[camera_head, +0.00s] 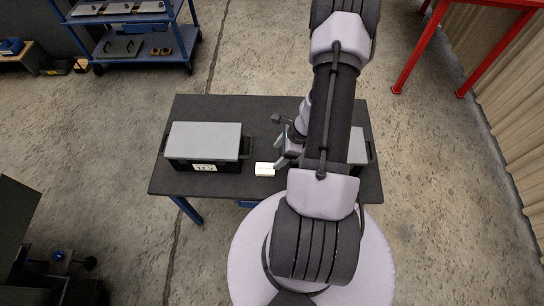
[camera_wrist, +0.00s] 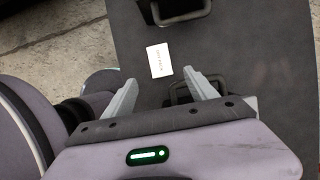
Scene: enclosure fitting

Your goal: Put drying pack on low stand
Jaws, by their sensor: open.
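The drying pack is a small white flat packet (camera_head: 264,169) with faint print. It lies on the dark table between the two grey-lidded boxes. The wrist view shows it (camera_wrist: 159,61) just beyond the fingertips, tilted slightly. My gripper (camera_wrist: 159,78) is open and empty, with its fingers apart. In the head view my gripper (camera_head: 282,146) is over the table, to the right of and a little beyond the pack. I cannot make out which thing is the low stand; my arm hides part of the table's right side.
Another box (camera_head: 357,147) is at right, mostly behind my arm. Dark handles face the pack from both sides. A blue cart (camera_head: 142,46) and red-framed bench (camera_head: 414,48) stand beyond.

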